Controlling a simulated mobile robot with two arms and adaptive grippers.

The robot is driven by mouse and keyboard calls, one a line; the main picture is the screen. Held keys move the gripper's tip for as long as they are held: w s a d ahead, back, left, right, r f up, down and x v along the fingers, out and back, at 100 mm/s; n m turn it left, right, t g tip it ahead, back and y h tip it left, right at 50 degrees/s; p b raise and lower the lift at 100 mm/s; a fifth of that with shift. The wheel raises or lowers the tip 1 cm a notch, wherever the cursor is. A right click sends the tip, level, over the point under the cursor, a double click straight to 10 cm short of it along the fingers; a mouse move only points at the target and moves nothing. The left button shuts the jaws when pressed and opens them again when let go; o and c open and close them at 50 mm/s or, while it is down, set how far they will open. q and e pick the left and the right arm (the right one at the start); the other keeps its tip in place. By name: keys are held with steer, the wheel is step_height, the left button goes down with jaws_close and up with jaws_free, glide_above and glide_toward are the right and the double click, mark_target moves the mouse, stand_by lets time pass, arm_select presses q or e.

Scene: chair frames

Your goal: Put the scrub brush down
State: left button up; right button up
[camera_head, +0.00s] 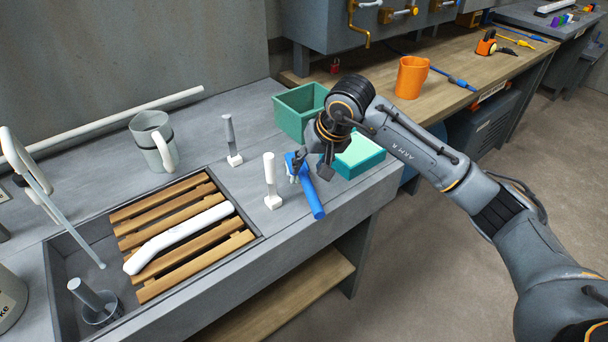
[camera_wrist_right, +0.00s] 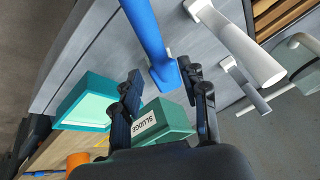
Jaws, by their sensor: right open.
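The blue scrub brush (camera_head: 314,200) lies on the grey counter, its handle pointing to the front edge. Pale bristles seem to show beside its head. My right gripper (camera_head: 312,167) is over the head end of the brush with its fingers apart. In the right wrist view the brush (camera_wrist_right: 150,35) reaches in from the top, and its wide blue end is between the spread fingertips of the gripper (camera_wrist_right: 160,72). I cannot tell whether a finger touches it. My left gripper is out of view.
A white post (camera_head: 270,180) stands just left of the brush, with a grey post (camera_head: 230,137) behind. A green box (camera_head: 293,110) and a teal tray (camera_head: 362,160) are close to my right gripper. Wooden slats (camera_head: 170,220) over the sink hold a white curved piece (camera_head: 178,238).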

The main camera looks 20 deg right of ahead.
steer(key=v, duration=0.5)
steer(key=shift+s, duration=0.1)
stand_by(0.3)
